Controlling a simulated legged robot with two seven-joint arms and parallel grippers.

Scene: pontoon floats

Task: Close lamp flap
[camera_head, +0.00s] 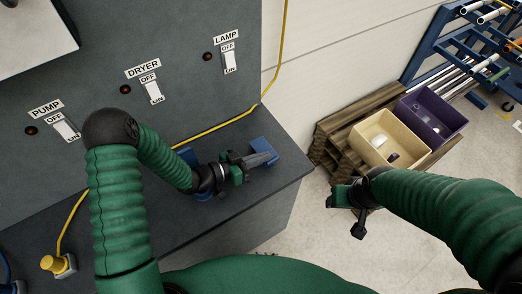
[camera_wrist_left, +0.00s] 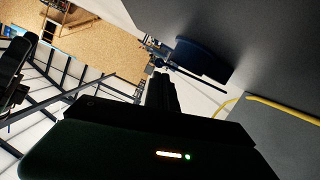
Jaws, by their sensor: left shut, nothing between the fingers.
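The lamp flap (camera_head: 228,60) is a small white piece on the grey panel, under the LAMP label, with OFF above and ON below. I cannot tell how far it stands out from the panel. My left gripper (camera_head: 256,161) is shut and empty, low over the countertop by a blue bracket (camera_head: 264,147), below and to the right of the lamp flap and apart from it. A blue part also shows in the left wrist view (camera_wrist_left: 203,60). My right gripper (camera_head: 345,208) is open and empty, beyond the counter's right edge over the floor.
The dryer switch (camera_head: 152,90) and pump switch (camera_head: 65,128) sit left of the lamp one. A yellow cable (camera_head: 232,117) runs along the panel's foot to a yellow plug (camera_head: 55,263). Beige (camera_head: 372,150) and purple (camera_head: 447,122) bins stand on pallets at the right.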

